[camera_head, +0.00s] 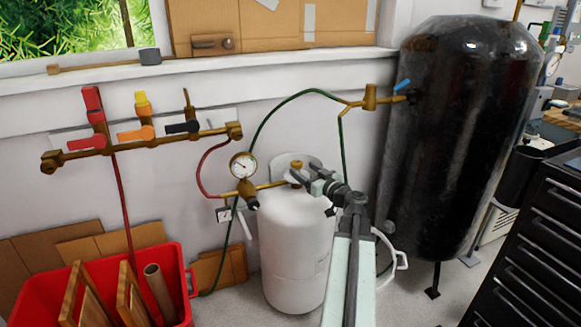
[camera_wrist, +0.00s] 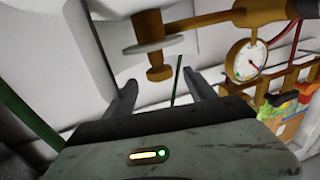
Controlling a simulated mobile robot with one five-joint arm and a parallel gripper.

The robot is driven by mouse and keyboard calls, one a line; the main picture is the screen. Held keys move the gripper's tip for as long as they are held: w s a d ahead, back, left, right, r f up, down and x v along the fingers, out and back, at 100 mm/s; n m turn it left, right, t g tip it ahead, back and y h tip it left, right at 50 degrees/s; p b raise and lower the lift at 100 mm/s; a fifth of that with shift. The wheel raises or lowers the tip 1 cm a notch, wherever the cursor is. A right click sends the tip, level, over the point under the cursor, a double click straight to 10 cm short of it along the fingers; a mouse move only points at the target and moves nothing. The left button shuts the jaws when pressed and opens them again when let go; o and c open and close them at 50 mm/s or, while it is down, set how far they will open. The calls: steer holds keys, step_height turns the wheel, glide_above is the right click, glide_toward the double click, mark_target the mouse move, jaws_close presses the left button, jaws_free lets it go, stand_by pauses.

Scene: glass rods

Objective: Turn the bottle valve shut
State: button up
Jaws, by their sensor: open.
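The white gas bottle (camera_head: 296,250) stands upright on the floor against the wall. Its brass valve (camera_head: 296,168) is on top, joined to a brass pipe with a round gauge (camera_head: 243,165). My gripper (camera_head: 303,178) is at the bottle top, right beside the valve, and partly covers it. In the wrist view the valve (camera_wrist: 158,73) shows as a brass stem with a flat disc. The two dark fingers of my gripper (camera_wrist: 163,90) are spread open, with the stem end between their lines just beyond the tips. I cannot tell whether they touch it.
A large black tank (camera_head: 455,130) stands to the right. A green hose (camera_head: 285,100) arches from the gauge area to a brass fitting (camera_head: 370,97). A wall manifold (camera_head: 140,145) with coloured handles is at left, above a red crate (camera_head: 180,265). Black drawers (camera_head: 535,240) stand at far right.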

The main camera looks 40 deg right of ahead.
mark_target(296, 161)
steer(key=shift+w+a+r, duration=0.1)
steer(key=shift+w, duration=0.2)
steer(key=w, duration=0.2)
steer(key=w+d, duration=0.1)
steer(key=w, duration=0.4)
steer(key=shift+w+d, duration=0.1)
steer(key=shift+d, duration=0.15)
steer(key=shift+c, duration=0.4)
steer(key=c, duration=1.3)
steer(key=shift+m+g+h, duration=0.3)
steer(key=shift+m+h, duration=0.5)
steer(key=shift+h, duration=0.4)
steer(key=shift+s+d+m+g+h, duration=0.2)
steer(key=shift+m+g+h, duration=0.35)
steer(key=shift+m+h, duration=0.45)
steer(key=shift+s+d+m+g+h, duration=0.1)
steer(key=shift+d+m+g+h, duration=0.35)
steer(key=shift+h, duration=0.85)
steer(key=shift+a, duration=0.15)
